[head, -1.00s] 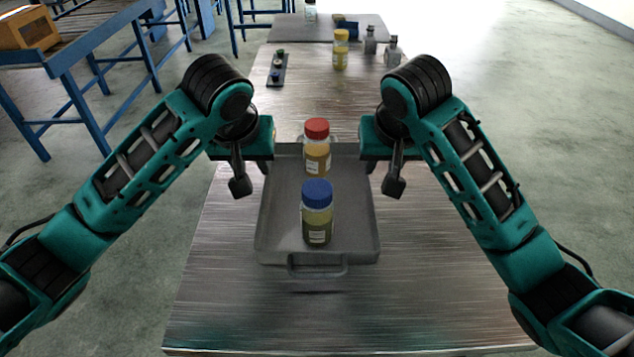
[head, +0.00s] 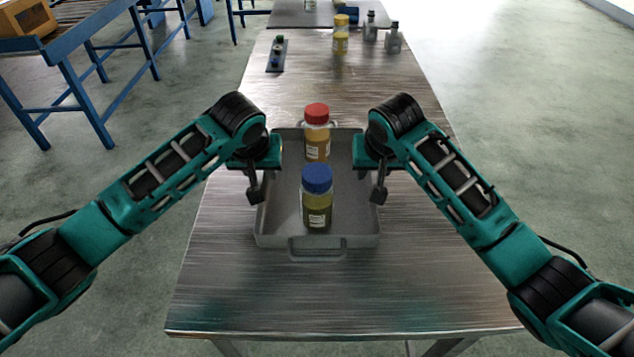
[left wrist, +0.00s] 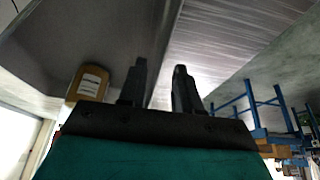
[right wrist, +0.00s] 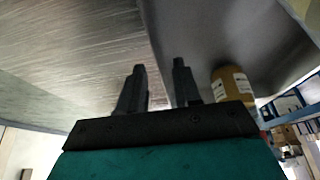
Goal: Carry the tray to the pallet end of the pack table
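The grey tray (head: 275,236) lies on the metal table, carrying a red-capped bottle (head: 317,145) at its far end and a blue-capped bottle (head: 317,205) nearer me. My left gripper (head: 266,160) is at the tray's left wall and my right gripper (head: 368,160) at its right wall. In the left wrist view the open fingers (left wrist: 160,80) stand either side of the tray wall's edge, with a gap. In the right wrist view the fingers (right wrist: 158,80) are likewise apart around the wall edge. Whether any finger touches the wall cannot be told.
The table (head: 240,290) is bare in front of and beside the tray. Farther back stand a yellow-capped bottle (head: 341,40), small grey bottles (head: 393,40) and a dark strip with small parts (head: 277,54). A blue-framed bench (head: 75,60) is at left; floor is open right.

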